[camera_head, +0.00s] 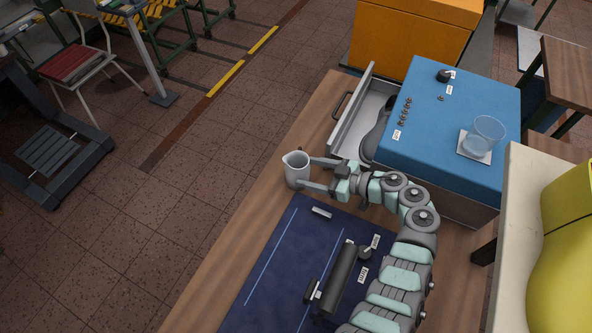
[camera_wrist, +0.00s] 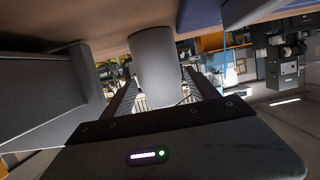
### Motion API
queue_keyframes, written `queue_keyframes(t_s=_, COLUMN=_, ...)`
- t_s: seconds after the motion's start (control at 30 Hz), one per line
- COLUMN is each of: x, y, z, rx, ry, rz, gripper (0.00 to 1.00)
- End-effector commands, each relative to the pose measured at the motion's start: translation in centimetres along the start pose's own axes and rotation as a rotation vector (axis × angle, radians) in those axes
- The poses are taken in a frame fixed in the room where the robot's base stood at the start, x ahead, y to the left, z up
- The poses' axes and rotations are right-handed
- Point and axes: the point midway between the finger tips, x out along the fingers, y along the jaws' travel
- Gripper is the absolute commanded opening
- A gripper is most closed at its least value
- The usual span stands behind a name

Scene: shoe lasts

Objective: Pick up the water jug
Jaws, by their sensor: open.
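The water jug (camera_head: 297,170) is a small grey-white cylinder with a spout, upright on the wooden table near its left edge. My gripper (camera_head: 318,174) is open, reaching in from the right with one finger on each side of the jug. In the wrist view the jug (camera_wrist: 156,65) stands between the two fingers of my gripper (camera_wrist: 160,95), upside down in the picture. I cannot tell whether either finger touches the jug.
An open grey drawer (camera_head: 352,125) sticks out of the blue-topped cabinet (camera_head: 425,165) behind the arm. A clear glass (camera_head: 487,134) stands on that top. A dark blue mat (camera_head: 262,290) with a black roller tool (camera_head: 338,278) and a small grey block (camera_head: 321,212) lies in front.

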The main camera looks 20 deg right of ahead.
Motion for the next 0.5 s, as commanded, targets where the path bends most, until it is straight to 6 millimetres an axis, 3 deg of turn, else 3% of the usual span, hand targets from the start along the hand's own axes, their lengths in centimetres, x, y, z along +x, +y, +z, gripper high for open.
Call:
queue_keyframes(t_s=0.1, x=1.9, y=0.0, z=-0.2, rx=-0.004, ry=0.002, rz=-0.001, gripper=0.68)
queue_keyframes(t_s=0.37, x=3.8, y=0.1, z=-0.3, rx=-0.008, ry=0.003, rz=-0.001, gripper=0.68)
queue_keyframes(t_s=0.5, x=5.7, y=0.3, z=-0.5, rx=-0.009, ry=0.003, rz=0.002, gripper=0.68)
